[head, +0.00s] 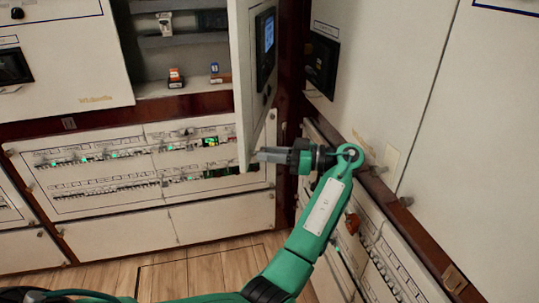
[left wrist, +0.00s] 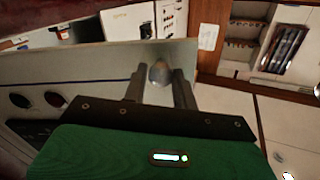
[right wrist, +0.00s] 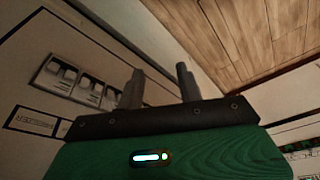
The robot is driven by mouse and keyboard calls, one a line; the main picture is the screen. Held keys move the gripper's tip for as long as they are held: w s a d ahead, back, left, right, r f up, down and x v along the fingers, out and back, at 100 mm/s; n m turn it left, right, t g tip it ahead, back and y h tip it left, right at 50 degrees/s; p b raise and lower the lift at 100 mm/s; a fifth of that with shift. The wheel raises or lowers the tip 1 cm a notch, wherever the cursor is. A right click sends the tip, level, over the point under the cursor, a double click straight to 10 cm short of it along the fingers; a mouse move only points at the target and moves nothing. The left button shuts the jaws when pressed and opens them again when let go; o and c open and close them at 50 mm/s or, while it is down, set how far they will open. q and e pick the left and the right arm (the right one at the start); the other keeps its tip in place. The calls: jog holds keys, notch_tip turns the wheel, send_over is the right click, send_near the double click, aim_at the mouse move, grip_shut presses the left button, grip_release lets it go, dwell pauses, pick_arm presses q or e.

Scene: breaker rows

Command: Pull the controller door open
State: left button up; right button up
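The controller door (head: 243,70) is a pale panel with a dark blue-screened display (head: 265,45). It stands swung open, seen nearly edge-on, with the cabinet interior (head: 185,55) showing to its left. My left gripper (head: 262,156) is at the door's lower corner, pointing left. In the left wrist view the left gripper (left wrist: 158,82) has its fingers apart, and a round knob (left wrist: 158,72) on the door (left wrist: 90,75) shows between or just beyond the tips; contact cannot be told. My right gripper (right wrist: 160,82) is open and empty, only in its wrist view.
Breaker rows (head: 150,160) fill the panel below the open cabinet. Another wall of cabinets (head: 385,60) with knobs stands on the right, close to my left arm. Small items sit inside the cabinet, including an orange-labelled one (head: 175,78). The wooden floor (head: 200,270) is clear.

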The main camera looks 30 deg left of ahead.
pick_arm(q)
jog(key=o, duration=0.3)
jog(key=shift+o, duration=0.2)
jog(key=shift+r, duration=0.15)
send_near(246, 74)
jog(key=x, duration=0.5)
jog(key=shift+w+a, duration=0.1)
jog(key=shift+w, duration=0.15)
